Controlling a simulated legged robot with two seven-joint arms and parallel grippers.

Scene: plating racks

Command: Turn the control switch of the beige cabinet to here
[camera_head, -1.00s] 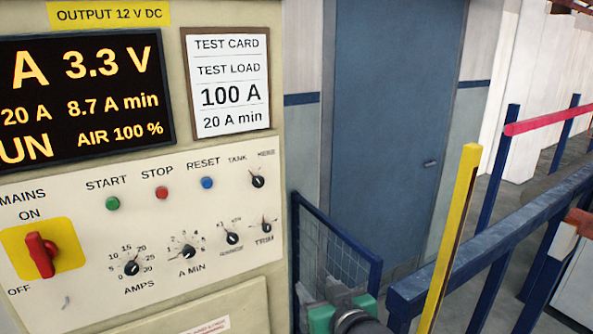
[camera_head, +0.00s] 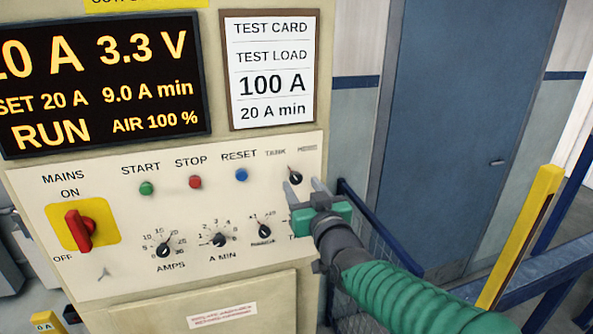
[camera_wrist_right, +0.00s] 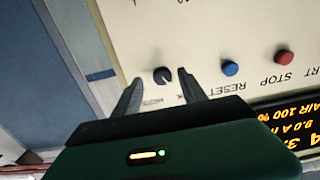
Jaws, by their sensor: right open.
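The beige cabinet (camera_head: 180,285) fills the left and middle of the head view. Its small black control switch (camera_head: 295,177) is at the upper right of the cream panel, under the TANK label and a blurred label to its right. Its pointer seems to lean up and left, towards TANK. My right gripper (camera_head: 302,183) is open in front of the panel, just below the switch. In the right wrist view, the switch (camera_wrist_right: 163,74) shows between the tips of the open right gripper (camera_wrist_right: 160,77); contact cannot be told. My left gripper is not in view.
The RESET button (camera_head: 241,175) is left of the switch, with STOP (camera_head: 195,182) and START (camera_head: 146,188) beyond. More knobs lie below, including the A MIN knob (camera_head: 219,240). The red mains handle (camera_head: 79,230) is far left. A yellow post (camera_head: 520,235) and blue rails stand right.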

